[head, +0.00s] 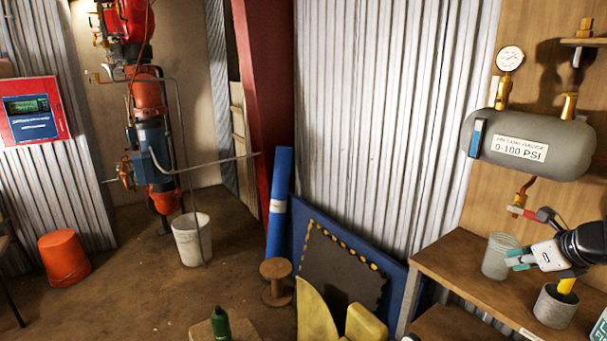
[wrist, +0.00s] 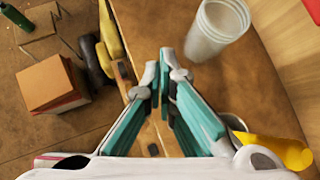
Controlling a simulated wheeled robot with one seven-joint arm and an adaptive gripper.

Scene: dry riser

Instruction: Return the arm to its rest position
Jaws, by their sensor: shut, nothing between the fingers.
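My gripper (head: 512,261), white with teal fingers, is at the right of the head view, above a wooden bench (head: 450,262). In the wrist view my gripper (wrist: 158,68) has its fingertips close together, with nothing held between them. In the head view it overlaps a pale translucent jar (head: 494,266), and a grey pot (head: 555,308) with a yellow item in it stands just below. I cannot tell the exact gap to either. My dark arm link runs off the right edge, and the rest of the arm is hidden.
A grey tank (head: 528,143) with gauge (head: 509,58) hangs on the wooden panel above, with a red-handled valve (head: 546,215) close over my gripper. A blue panel (head: 298,225), wooden spool (head: 277,275) and white bucket (head: 192,240) stand left. Open floor lies at middle left.

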